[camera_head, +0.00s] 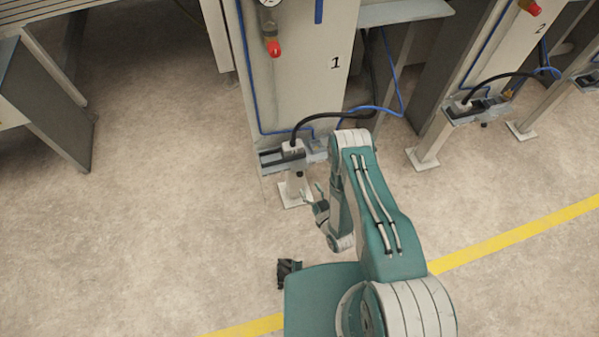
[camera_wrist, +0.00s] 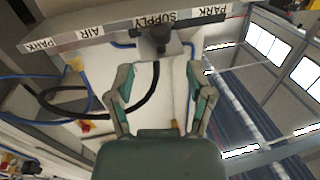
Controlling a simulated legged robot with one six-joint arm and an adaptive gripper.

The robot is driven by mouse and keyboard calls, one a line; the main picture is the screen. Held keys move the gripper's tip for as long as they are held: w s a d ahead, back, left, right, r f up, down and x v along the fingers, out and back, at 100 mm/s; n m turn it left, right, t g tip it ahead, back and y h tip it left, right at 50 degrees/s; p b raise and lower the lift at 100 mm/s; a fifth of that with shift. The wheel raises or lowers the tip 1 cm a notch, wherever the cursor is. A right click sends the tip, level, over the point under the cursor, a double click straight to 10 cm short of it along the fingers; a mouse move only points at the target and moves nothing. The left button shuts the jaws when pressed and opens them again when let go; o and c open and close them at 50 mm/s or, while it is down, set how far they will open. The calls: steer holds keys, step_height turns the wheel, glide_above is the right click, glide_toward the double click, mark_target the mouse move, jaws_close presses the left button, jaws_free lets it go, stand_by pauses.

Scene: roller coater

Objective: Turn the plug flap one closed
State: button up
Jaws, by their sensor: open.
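Station 1's connector panel (camera_head: 268,158) is low on its grey column, with a plug (camera_head: 293,147) on a black cable. In the wrist view the panel (camera_wrist: 90,35) shows labels PARK, AIR, SUPPLY and PARK, upside down or tilted. The dark plug (camera_wrist: 154,40) sits at SUPPLY, its black cable curving to the left. I cannot clearly make out the plug flap in either view. My gripper (camera_head: 313,190) is in front of and a little below the panel. In the wrist view my gripper (camera_wrist: 165,82) is open, its fingers apart and empty, short of the plug.
A blue hose (camera_head: 384,109) and the black cable (camera_head: 342,117) loop beside the panel. A red-tipped fitting (camera_head: 273,48) hangs above it. Station 2's similar panel (camera_head: 476,110) is at right. The floor on the left is clear.

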mark_target(300, 172)
steer(key=x, duration=0.7)
steer(key=shift+w+a, duration=0.2)
steer(key=shift+w, duration=0.15)
jaws_close()
